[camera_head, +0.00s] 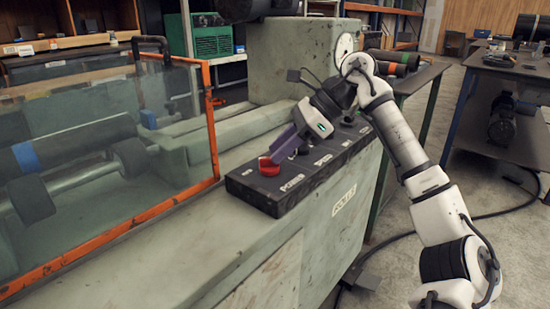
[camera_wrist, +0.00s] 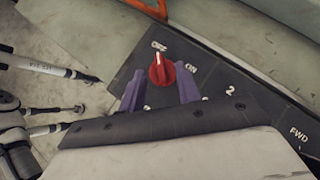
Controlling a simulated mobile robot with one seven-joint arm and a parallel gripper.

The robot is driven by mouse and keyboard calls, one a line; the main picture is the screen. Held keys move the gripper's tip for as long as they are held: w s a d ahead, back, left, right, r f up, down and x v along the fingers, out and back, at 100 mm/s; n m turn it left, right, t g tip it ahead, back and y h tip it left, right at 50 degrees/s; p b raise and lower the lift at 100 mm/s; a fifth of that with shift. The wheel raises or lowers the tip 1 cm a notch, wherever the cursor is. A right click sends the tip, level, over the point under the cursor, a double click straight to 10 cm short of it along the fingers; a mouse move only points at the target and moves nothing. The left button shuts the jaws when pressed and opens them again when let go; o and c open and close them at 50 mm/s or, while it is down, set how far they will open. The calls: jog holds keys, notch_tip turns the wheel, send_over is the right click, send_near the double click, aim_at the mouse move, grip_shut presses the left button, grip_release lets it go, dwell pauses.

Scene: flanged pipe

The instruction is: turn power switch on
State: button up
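The power switch is a red rotary knob (camera_head: 268,166) at the near left end of a dark control box (camera_head: 262,193) labelled POWER. In the wrist view the knob (camera_wrist: 161,70) has a white pointer line aimed at OFF, with ON marked to its right. My gripper (camera_head: 279,150) reaches down from the right with purple fingers close to the knob. In the wrist view my gripper (camera_wrist: 160,93) is open, one finger on each side of the knob's lower part. I cannot tell whether the fingers touch it. Nothing is held.
The box sits on a green machine body (camera_head: 150,245). An orange-framed clear guard (camera_head: 212,120) stands to the left. More labelled controls continue along the box under my wrist. A dark workbench (camera_head: 510,65) stands at the right.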

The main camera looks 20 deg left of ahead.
jog(key=shift+x, duration=1)
grip_shut()
